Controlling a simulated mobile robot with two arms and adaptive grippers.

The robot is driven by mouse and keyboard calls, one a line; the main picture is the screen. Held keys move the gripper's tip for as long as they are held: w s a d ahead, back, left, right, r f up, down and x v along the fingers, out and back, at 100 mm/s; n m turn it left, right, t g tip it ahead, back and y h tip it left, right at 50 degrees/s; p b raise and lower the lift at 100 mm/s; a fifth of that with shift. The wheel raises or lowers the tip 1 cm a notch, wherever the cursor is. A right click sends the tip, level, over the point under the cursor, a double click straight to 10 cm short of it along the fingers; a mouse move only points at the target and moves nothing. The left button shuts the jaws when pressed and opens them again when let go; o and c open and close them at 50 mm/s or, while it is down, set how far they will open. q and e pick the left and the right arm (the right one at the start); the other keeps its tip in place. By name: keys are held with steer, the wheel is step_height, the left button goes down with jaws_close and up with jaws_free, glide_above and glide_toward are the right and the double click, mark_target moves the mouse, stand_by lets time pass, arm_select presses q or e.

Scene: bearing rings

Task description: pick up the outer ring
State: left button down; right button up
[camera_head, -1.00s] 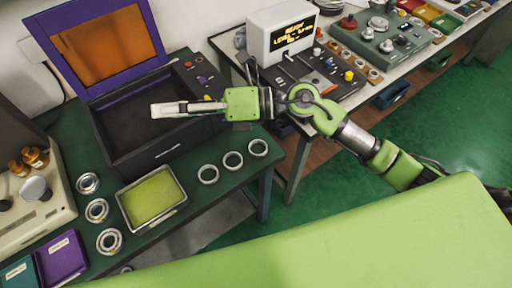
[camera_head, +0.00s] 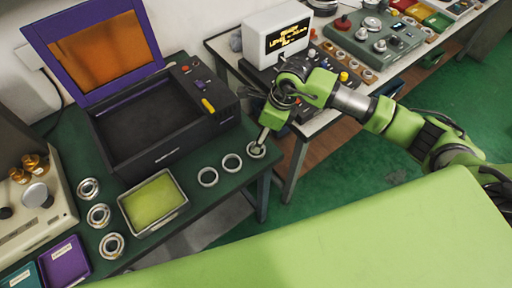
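Three plain metal rings lie in a slanting row on the dark green table's right part: a left ring (camera_head: 207,177), a middle ring (camera_head: 232,162) and a right ring (camera_head: 257,150). The pictures do not label which is the outer ring. My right gripper (camera_head: 260,146) points down at the right ring, its fingertips at or just above it and covering part of it. Whether the fingers touch the ring or are closed is too small to tell. My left gripper is not in view.
Several thicker rings with inner parts, such as this one (camera_head: 98,215), lie on the left. A tray with a yellow-green floor (camera_head: 184,205) stands between the groups. An open black case (camera_head: 165,152) stands behind. A second table (camera_head: 302,127) is at right.

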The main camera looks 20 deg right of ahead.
steer(key=shift+w+a+f, duration=0.1)
steer(key=shift+a+f, duration=0.05)
steer(key=shift+f, duration=0.55)
steer(key=shift+f+p, duration=0.25)
steer(key=shift+p, duration=0.1)
steer(key=x, duration=0.1)
steer(key=p+x, duration=0.1)
steer(key=x, duration=0.1)
steer(key=shift+s+f+p, duration=0.35)
steer(key=shift+s+p, duration=0.05)
steer(key=shift+w+a+f, duration=0.1)
steer(key=shift+f, duration=0.55)
steer(key=c, duration=1.2)
